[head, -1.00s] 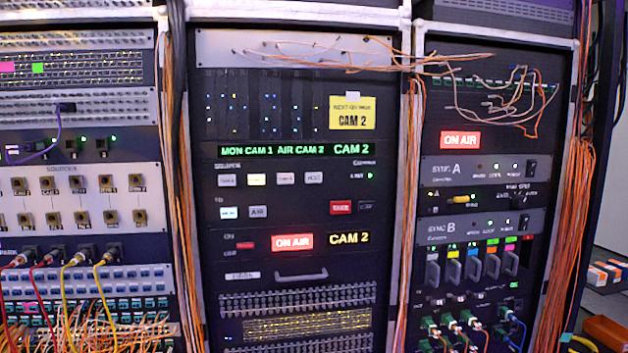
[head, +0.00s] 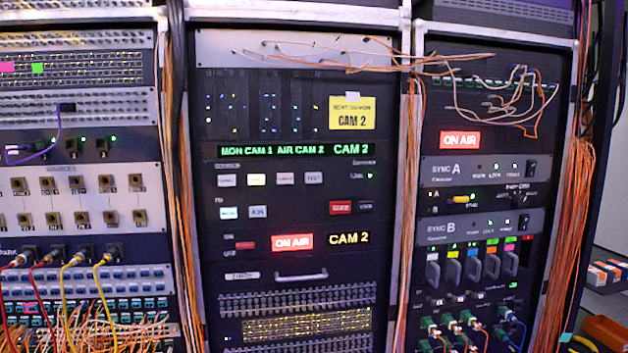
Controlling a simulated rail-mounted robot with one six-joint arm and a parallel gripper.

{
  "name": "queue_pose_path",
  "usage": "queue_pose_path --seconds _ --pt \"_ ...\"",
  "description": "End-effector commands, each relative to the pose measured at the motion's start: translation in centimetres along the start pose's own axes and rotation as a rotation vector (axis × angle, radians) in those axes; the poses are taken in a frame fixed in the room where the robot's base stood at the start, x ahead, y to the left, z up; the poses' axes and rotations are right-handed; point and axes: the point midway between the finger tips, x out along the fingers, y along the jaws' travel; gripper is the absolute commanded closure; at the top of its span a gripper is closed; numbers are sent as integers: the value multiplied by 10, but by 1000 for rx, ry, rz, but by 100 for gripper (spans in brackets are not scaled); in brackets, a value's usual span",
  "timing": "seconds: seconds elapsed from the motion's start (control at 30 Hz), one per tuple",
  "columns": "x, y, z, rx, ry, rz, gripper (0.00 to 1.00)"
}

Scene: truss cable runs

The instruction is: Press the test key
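The test key (head: 314,178) is a pale, unlit square key. It is the rightmost of the row of source keys on the middle rack's control panel, and its small label is blurred but looks like TEST. In the same row, one key (head: 257,179) glows pale yellow, and two others (head: 226,180) (head: 286,178) are greyish. A green display (head: 297,149) above the row reads MON CAM 1, AIR CAM 2, CAM 2. My gripper is not in view, and nothing covers the keys.
Below the row are a lit white key (head: 229,213), a red key (head: 341,208) and a red ON AIR sign (head: 292,241). A handle (head: 301,276) sticks out lower down. Orange cables (head: 178,200) hang beside the middle rack, and loose cables (head: 330,52) cross its top. The panel front looks clear.

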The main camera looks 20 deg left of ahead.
Motion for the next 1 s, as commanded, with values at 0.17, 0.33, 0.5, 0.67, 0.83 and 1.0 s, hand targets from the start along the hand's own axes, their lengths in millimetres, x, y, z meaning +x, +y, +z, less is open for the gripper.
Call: queue_pose_path --seconds 0.17,0.33,0.5,0.67,0.83,1.0 --pt "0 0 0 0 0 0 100" --pt "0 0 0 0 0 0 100" --pt "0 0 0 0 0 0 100" --pt "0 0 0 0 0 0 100" --pt "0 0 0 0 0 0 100" --pt "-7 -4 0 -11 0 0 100"
